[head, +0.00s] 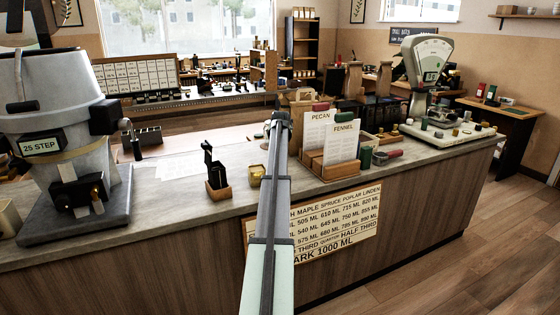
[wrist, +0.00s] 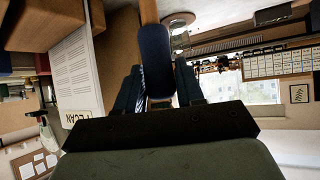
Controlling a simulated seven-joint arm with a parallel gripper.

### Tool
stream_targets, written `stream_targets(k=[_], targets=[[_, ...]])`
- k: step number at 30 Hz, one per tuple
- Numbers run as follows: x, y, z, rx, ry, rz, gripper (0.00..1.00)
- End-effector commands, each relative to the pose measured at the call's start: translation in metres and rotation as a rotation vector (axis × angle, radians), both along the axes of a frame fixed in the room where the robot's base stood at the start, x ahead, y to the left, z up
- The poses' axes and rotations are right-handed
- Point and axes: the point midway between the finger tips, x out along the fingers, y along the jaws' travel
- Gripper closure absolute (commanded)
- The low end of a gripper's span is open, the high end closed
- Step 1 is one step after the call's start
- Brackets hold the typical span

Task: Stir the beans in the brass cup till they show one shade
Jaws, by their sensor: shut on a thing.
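My gripper (head: 279,115) is above the counter, left of the PECAN card, seen from behind. In the wrist view my gripper (wrist: 156,88) is shut on a dark blue rounded handle (wrist: 154,55). A wooden part (wrist: 149,12) shows beyond the handle; its far end is out of view.
Wooden card holders with a PECAN card (head: 318,130) and a FENNEL card (head: 343,143) stand close right of my gripper. A black-handled tool in a wooden block (head: 218,186) stands left. A grey grinder (head: 60,130) fills the left; a scale (head: 425,75) stands right.

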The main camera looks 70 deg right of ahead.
Motion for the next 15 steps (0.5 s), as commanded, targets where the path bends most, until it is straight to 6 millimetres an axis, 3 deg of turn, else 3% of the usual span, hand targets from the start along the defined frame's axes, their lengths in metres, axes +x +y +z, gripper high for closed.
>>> stream_targets(k=[15], targets=[[0.0,0.0,0.007,0.0,0.0,0.0,1.0]])
